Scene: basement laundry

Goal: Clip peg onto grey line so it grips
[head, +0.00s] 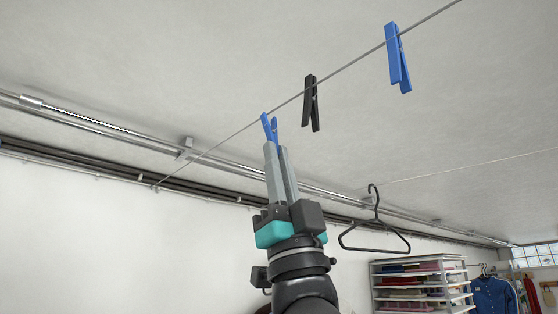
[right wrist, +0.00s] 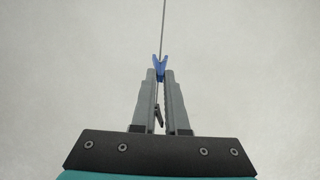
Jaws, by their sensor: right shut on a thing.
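The grey line (head: 222,143) runs slantwise from the wall at lower left to the top right; it also shows in the right wrist view (right wrist: 164,25). My right gripper (head: 276,148) points up under it, shut on the lower end of a blue peg (head: 269,128). In the right wrist view the held peg (right wrist: 160,68) sticks out past the fingertips, its free prongs spread in a V. The line meets the peg's upper end. I cannot tell whether it lies between the prongs. My left gripper is out of view.
A black peg (head: 311,103) and another blue peg (head: 398,58) hang on the line to the right. A black hanger (head: 374,237) hangs from a second thin line (head: 470,163). Pipes (head: 100,122) run along the wall top. A shelf (head: 421,262) stands lower right.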

